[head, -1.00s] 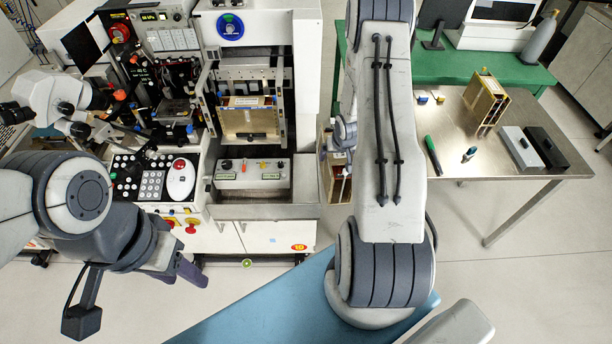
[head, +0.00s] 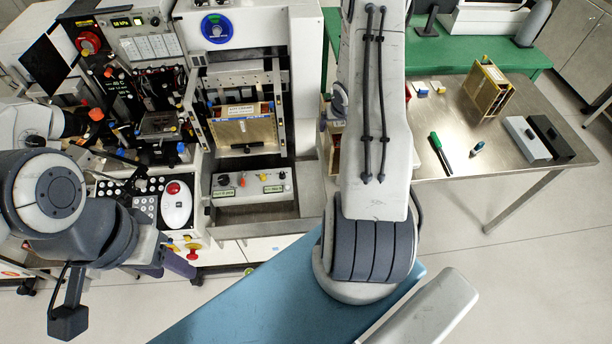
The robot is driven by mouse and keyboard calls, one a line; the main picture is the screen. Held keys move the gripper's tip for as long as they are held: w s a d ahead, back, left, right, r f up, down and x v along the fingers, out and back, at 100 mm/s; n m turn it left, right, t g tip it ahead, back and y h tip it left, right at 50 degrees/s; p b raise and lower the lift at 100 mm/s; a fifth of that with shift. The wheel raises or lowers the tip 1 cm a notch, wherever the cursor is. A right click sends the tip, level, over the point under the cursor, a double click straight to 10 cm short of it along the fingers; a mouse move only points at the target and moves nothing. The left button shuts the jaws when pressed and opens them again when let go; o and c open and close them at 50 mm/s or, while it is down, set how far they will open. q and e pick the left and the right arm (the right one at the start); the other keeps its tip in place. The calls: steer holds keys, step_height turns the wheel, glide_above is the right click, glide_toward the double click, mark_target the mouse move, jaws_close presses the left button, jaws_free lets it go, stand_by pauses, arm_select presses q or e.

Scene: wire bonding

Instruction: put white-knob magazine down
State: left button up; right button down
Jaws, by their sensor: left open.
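A gold magazine (head: 333,150) shows only in part, beside the left edge of my right arm. The arm covers the rest of it, and I cannot see its knob. A grey wrist part of that arm is just above it. My right gripper's fingers are hidden, so I cannot tell if they hold this magazine. Another gold magazine (head: 488,90) stands upright on the steel table (head: 475,190). A third gold magazine (head: 245,130) sits in the machine. No white knob can be made out on any. My left gripper (head: 178,264) is open and empty, low in front of the machine.
The bonding machine (head: 305,70) fills the left and middle, with a control box (head: 250,186) at its front.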

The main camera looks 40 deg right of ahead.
steer(key=a+f+b, duration=0.2)
steer(key=a+f, duration=0.1)
steer(key=s+a+f+b, duration=0.1)
steer(key=a+f+b, duration=0.1)
steer(key=a+f, duration=0.2)
steer(key=a+f+b, duration=0.2)
steer(key=a+f, duration=0.1)
steer(key=a, duration=0.1)
steer(key=shift+s+f, duration=0.3)
steer(key=shift+f, duration=0.1)
steer(key=shift+b, duration=0.3)
steer(key=shift+f, duration=0.15)
jaws_free()
steer(key=shift+a, duration=0.1)
